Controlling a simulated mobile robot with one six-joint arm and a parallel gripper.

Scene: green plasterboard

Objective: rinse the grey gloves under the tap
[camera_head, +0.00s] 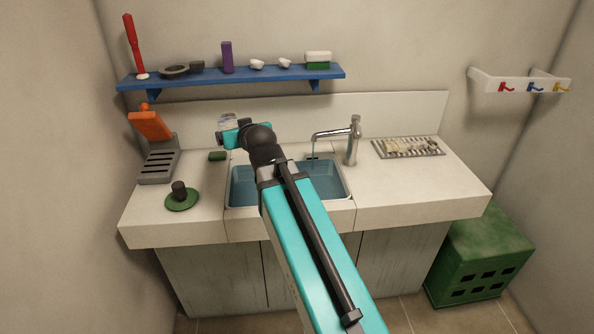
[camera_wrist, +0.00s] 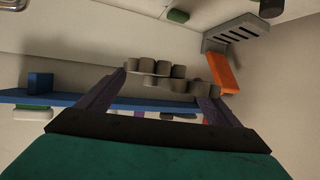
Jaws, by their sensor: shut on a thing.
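The grey gloves (camera_wrist: 172,72) show in the wrist view as several stubby grey-brown fingers in two rows. They lie between the two jaws of my gripper (camera_wrist: 165,85), which is shut on them. In the head view my wrist hides most of my gripper (camera_head: 229,122); it is up near the back wall, left of the tap and above the counter's back edge. The tap (camera_head: 354,140) stands behind the sink (camera_head: 345,205), its spout pointing left over the blue basin. A thin line hangs under the spout; I cannot tell if it is water.
A blue shelf (camera_head: 290,74) with several items runs above. On the counter's left are an orange thing (camera_head: 150,125) by a grey slotted holder (camera_head: 158,166), a green sponge (camera_head: 217,156) and a green dish (camera_head: 190,202). A drying rack (camera_head: 437,150) lies right of the tap.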

